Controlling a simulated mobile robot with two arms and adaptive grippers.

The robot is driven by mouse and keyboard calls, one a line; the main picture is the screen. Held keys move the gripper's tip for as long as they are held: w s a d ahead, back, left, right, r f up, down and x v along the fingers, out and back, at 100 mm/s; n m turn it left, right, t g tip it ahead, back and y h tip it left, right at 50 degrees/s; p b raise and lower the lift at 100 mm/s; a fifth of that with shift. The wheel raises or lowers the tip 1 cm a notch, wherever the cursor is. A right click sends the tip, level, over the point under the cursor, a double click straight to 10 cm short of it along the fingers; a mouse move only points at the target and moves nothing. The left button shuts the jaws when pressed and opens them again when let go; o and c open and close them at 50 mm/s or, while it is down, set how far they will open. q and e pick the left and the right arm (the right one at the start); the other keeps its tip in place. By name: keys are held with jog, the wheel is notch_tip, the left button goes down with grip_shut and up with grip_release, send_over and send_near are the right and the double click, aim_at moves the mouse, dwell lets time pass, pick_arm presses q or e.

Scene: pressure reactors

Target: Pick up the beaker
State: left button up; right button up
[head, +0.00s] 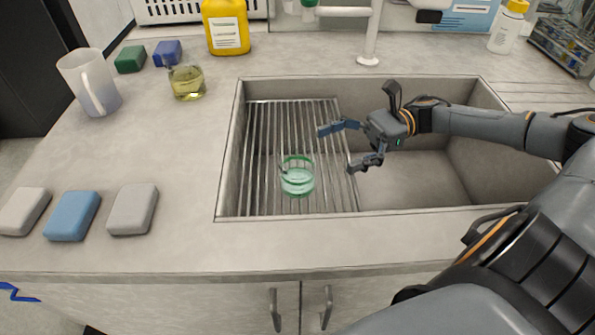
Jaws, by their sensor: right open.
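A small clear greenish glass beaker (298,180) stands on the wire rack (262,125) in the left part of the sink. My right gripper (335,150) comes in from the right over the sink, with its fingers spread and nothing between them. It is to the right of the beaker and slightly farther back, apart from it. My left gripper is not in view.
The sink (420,175) has raised walls around the rack and an empty basin. A pitcher (92,85), a flask of yellow liquid (187,82), a yellow jug (227,28) and several sponges stand on the counter. The tap (370,35) rises behind the sink.

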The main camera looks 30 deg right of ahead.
aim_at(282, 170)
jog(key=a, duration=0.3)
jog(key=shift+w+a, duration=0.2)
jog(key=shift+w, duration=0.05)
jog(key=a, duration=0.4)
jog(key=shift+w+a+f, duration=0.35)
jog(key=shift+a+f, duration=0.05)
jog(key=shift+a, duration=0.25)
jog(key=shift+f, duration=0.1)
jog(key=c, duration=1.3)
jog(key=shift+r, duration=0.25)
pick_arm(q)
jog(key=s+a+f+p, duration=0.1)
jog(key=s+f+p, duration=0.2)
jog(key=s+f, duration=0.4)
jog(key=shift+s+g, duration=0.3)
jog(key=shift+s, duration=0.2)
pick_arm(e)
jog(key=shift+r, duration=7.3)
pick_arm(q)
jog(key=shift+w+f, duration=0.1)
